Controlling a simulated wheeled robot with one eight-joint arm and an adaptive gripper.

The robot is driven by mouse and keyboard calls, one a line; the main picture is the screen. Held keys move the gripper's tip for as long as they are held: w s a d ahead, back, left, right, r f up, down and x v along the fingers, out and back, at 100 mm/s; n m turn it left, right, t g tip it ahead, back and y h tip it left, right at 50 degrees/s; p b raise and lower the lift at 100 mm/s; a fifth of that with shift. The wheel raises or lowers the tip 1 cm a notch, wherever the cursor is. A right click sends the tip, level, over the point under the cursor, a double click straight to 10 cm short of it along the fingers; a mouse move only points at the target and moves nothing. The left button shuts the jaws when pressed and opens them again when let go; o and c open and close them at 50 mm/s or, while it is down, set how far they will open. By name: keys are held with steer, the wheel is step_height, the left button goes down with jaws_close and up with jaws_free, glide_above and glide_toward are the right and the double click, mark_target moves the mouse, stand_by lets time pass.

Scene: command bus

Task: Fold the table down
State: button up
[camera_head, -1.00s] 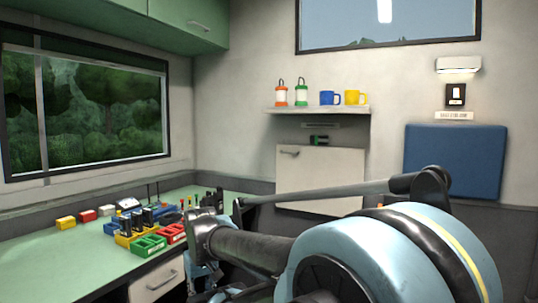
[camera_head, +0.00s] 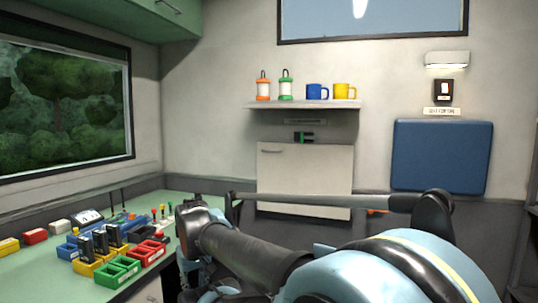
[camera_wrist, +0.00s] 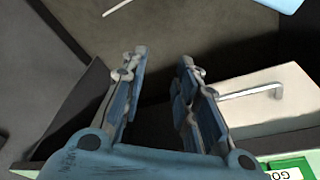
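The folded table appears to be the pale panel (camera_head: 305,172) standing upright flat against the back wall, below a shelf. A handle (camera_head: 272,152) is near its upper left corner. A small green and black latch-like piece (camera_head: 303,137) sits on the wall just above its top edge. My arm crosses in front of the panel's lower part in the head view. My gripper (camera_wrist: 163,58) is open and empty in the wrist view, near a pale drawer front with a bar handle (camera_wrist: 250,92), apart from the wall panel. The panel cannot be made out in the wrist view.
A green counter (camera_head: 40,270) on the left holds several coloured bins (camera_head: 118,270) and small items. The wall shelf (camera_head: 300,104) carries two lanterns and two mugs. A blue padded panel (camera_head: 441,157) hangs to the right, below a lamp and switch.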

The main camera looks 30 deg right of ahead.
steer(key=w+d+r+n+t+h, duration=0.4)
steer(key=w+d+r+h, duration=0.2)
steer(key=w+d+r, duration=1.1)
steer(key=w+d+r+n+t+h, duration=0.5)
steer(key=w+d+r, duration=0.8)
steer(key=d+r, duration=0.65)
steer(key=w+d+f, duration=0.2)
steer(key=w+d, duration=0.3)
steer(key=d, duration=0.2)
steer(key=w+d+f+m+g, duration=0.1)
steer(key=w+d+f, duration=0.1)
steer(key=w+d, duration=0.3)
steer(key=shift+w+d+f+h, duration=0.3)
steer(key=shift+w+d+f, duration=0.1)
steer(key=shift+d, duration=0.7)
jaws_close()
